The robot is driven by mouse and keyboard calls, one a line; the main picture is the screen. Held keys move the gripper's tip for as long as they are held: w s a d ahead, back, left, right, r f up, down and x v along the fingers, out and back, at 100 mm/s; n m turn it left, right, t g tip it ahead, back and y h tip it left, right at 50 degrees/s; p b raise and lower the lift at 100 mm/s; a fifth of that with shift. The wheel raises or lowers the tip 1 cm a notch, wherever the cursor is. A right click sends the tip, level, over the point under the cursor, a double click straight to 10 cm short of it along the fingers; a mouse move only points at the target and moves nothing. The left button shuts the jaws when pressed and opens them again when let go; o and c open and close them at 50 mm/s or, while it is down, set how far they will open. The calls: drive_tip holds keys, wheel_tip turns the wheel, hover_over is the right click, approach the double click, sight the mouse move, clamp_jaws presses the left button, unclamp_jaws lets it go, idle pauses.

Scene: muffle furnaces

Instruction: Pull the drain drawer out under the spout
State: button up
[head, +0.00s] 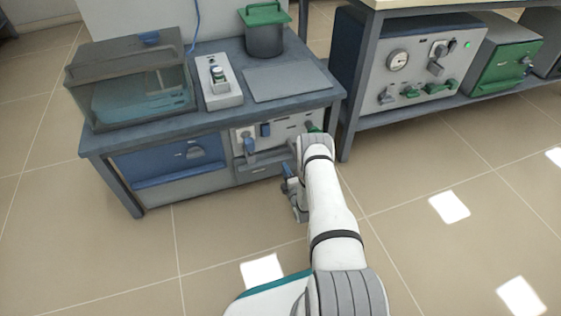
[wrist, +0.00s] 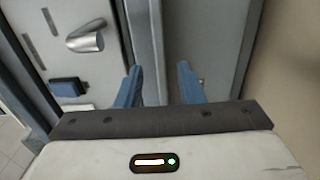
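The grey drain drawer (head: 262,168) appears as a low front under the white panel, flush with the bench front. My arm hides its right end. In the wrist view, a plain grey front (wrist: 212,45) lies beyond my fingers, probably this drawer seen turned. A silvery spout-like fitting (wrist: 87,38) stands out from the panel there; I cannot tell for sure that it is the spout. My gripper (wrist: 160,85) is open, with two blue fingers apart and nothing clearly held between them. In the head view my gripper (head: 292,192) is low before the bench, partly hidden by my arm.
A blue drawer front (head: 170,160) is on the left. A tank (head: 130,85), a control box (head: 218,82) and a green-lidded pot (head: 264,35) stand on the bench. The floor in front is clear.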

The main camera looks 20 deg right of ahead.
sight(281, 161)
drive_tip(key=shift+w+b, duration=1.1)
drive_tip(key=shift+w, duration=1.9)
drive_tip(key=shift+c, duration=0.4)
clamp_jaws()
